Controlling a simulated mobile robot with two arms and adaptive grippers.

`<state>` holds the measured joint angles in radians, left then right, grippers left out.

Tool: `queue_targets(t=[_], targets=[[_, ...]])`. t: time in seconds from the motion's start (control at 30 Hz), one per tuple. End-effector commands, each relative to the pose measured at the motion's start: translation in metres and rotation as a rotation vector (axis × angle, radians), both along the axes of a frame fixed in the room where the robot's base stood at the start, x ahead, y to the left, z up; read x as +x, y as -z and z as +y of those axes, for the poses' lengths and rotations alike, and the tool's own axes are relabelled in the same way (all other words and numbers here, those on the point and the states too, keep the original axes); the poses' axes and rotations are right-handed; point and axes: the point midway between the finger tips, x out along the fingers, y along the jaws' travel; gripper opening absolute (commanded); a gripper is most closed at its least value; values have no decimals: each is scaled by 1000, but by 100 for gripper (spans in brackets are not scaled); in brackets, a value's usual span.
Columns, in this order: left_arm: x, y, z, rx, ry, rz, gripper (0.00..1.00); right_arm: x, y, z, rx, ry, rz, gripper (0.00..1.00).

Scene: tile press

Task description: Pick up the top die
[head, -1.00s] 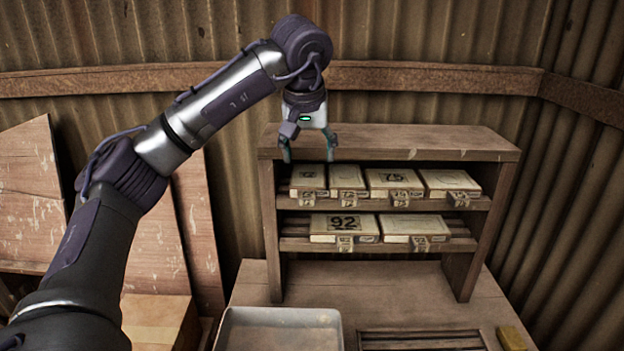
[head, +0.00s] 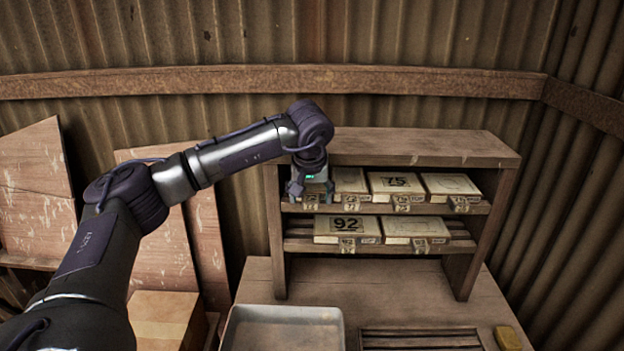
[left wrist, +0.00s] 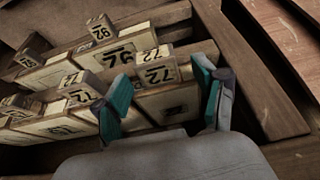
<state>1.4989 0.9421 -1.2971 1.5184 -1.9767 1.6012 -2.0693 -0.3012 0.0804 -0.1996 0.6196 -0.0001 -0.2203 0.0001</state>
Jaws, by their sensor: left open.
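Cream, block-like dies with tags on their fronts sit on two shelves of a wooden rack (head: 430,148). The upper shelf shows a second die (head: 350,181), a die marked 75 (head: 396,184) and a right-hand die (head: 451,185). The lower shelf holds a die marked 92 (head: 346,229) and another die (head: 411,229). My left gripper (head: 311,194) is open at the upper shelf's left end, hiding the leftmost die in the head view. In the left wrist view, its spread fingers (left wrist: 160,76) stand either side of a die (left wrist: 168,104) tagged 72. Contact cannot be told. My right gripper is out of view.
A metal tray (head: 281,312) stands on the bench below the rack, beside a dark slatted panel (head: 420,339). A small yellow block (head: 508,338) lies at right. The rack's top board is close above the upper shelf. Wooden boards lean at left.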

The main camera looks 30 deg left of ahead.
Motion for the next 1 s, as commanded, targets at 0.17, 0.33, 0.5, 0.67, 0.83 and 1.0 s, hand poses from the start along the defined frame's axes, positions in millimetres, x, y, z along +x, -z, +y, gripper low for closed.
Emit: queue_targets(t=[0.17,0.33,0.5,0.67,0.83,1.0], targets=[[2,7,1,0,1,0,71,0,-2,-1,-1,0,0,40],[2,7,1,0,1,0,64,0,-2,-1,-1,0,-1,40],[2,6,1,0,1,0,36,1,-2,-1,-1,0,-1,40],[2,6,1,0,1,0,9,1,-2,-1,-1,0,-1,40],[2,5,1,0,1,-4,0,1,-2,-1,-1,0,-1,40],[2,5,1,0,1,-4,0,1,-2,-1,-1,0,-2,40]])
